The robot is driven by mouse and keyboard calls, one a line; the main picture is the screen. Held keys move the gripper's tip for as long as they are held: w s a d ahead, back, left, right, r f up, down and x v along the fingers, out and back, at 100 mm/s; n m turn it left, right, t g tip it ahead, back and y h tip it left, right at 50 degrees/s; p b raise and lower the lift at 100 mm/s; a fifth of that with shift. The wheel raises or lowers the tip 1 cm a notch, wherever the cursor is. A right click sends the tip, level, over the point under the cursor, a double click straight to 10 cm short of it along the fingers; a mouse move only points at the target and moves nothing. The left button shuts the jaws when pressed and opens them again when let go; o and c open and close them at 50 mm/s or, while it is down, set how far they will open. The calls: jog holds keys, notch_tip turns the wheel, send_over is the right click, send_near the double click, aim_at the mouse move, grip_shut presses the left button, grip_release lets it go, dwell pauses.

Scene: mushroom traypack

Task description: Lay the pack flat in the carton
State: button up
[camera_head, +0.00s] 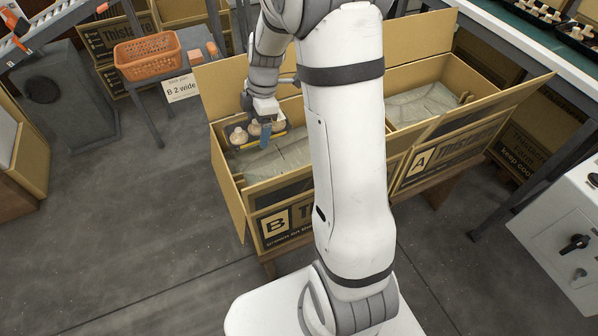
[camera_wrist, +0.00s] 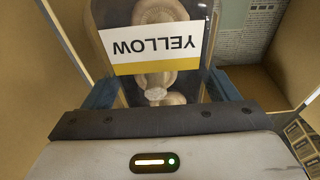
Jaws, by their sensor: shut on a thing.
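A clear mushroom pack (camera_head: 239,137) with pale mushrooms is in my gripper (camera_head: 265,137), at the back left of carton B (camera_head: 276,225). In the wrist view the pack (camera_wrist: 152,90) carries a white label reading YELLOW with a yellow band, and the blue fingers (camera_wrist: 165,92) are shut on its two sides. The pack is inside the carton's open flaps; whether it touches the floor cannot be told. A grey sheet (camera_head: 275,158) covers much of the carton's inside. My arm hides the carton's right part.
Carton A (camera_head: 428,166) stands open to the right with a grey sheet inside. Raised flaps surround both cartons. An orange basket (camera_head: 147,56) and a "B 2 wide" sign (camera_head: 181,88) are at the back left. A bench with mushroom trays (camera_head: 541,10) is at the upper right.

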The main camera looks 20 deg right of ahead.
aim_at(261, 161)
jog(key=b+x, duration=0.1)
jog(key=x, duration=0.2)
jog(key=d+b+x, duration=0.1)
jog(key=x, duration=0.2)
jog(key=d+b+x, duration=0.1)
jog(key=x, duration=0.2)
jog(key=shift+f, duration=0.6)
jog(key=shift+f, duration=0.15)
jog(key=o, duration=1)
